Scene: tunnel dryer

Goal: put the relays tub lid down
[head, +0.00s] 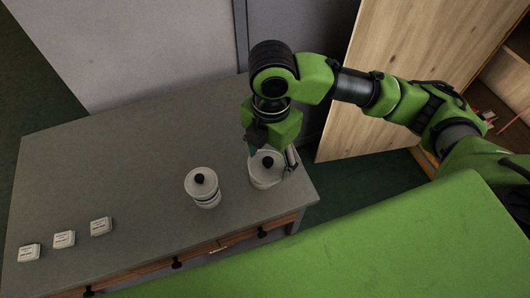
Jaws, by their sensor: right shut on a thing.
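Two white tubs with black-knobbed lids stand on the grey worktop. The right tub (264,181) is near the worktop's right end, and its lid (269,160) is at its top. My right gripper (273,157) comes down over this lid from above and is shut on it, with its fingers at the lid's sides. I cannot tell whether the lid touches the tub's rim. The left tub (208,199) stands apart with its lid (201,180) on. No writing on either tub can be read, so I cannot tell which holds relays. My left gripper is not in view.
Three small white labelled blocks (64,239) lie in a row on the left of the grey worktop (120,165). Drawers with dark knobs (176,263) run along its front. A wooden panel (375,125) stands to the right. The worktop's left and middle are mostly clear.

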